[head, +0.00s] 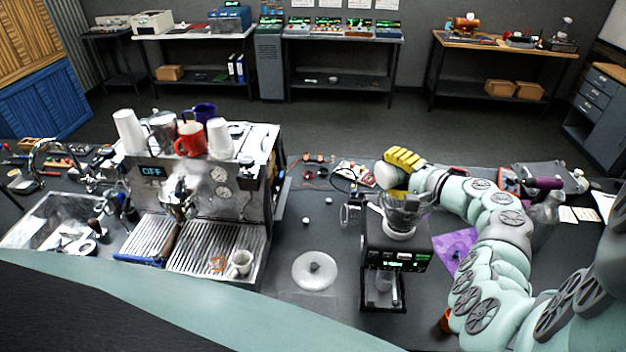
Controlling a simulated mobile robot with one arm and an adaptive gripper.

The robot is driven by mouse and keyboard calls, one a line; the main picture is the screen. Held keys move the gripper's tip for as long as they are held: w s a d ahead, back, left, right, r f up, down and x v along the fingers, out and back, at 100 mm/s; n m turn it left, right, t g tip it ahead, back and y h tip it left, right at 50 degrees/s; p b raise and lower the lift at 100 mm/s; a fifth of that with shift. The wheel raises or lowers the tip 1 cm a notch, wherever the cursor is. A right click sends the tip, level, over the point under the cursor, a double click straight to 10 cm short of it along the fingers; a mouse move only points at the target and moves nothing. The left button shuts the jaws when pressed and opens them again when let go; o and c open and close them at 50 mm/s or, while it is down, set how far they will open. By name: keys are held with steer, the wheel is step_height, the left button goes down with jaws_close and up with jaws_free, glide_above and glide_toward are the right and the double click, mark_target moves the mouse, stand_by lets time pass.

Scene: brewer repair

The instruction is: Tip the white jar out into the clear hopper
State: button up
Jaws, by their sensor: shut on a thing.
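The clear hopper (408,210) is an open, see-through funnel on top of the black grinder (385,248). The white jar (386,176) is just behind and above the hopper's left side, lying tilted with its rounded white end toward the left. My gripper (394,168), with yellow ribbed fingers, is shut on the jar. The fingers cover part of the jar, so its mouth and contents cannot be seen. I cannot tell what is inside the hopper.
A round clear lid (316,269) with a dark knob lies on the bench left of the grinder. A large espresso machine (205,200) with cups on top stands further left. A purple mat (455,246) and a clear bottle (546,212) are to the right.

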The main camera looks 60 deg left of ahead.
steer(key=shift+w+f+m+b, duration=0.15)
steer(key=shift+f+m+b, duration=0.2)
steer(key=shift+b, duration=0.2)
steer(key=shift+w+d+r+m+g+y+b, duration=0.1)
steer(key=shift+w+r+m+g+y+b, duration=0.3)
steer(key=shift+m, duration=0.35)
stand_by(0.5)
steer(key=shift+w+f+m+y+b, duration=0.1)
steer(key=shift+f+m+y+b, duration=0.55)
steer(key=shift+b, duration=0.3)
steer(key=shift+w+d+r+m+g+y+b, duration=0.15)
steer(key=shift+w+r+m+y+b, duration=0.2)
steer(key=shift+m+b, duration=0.5)
steer(key=shift+w+d+r+m+g+y+b, duration=0.1)
steer(key=shift+w+r+m+g+y+b, duration=0.2)
steer(key=shift+m+b, duration=0.5)
stand_by(2.0)
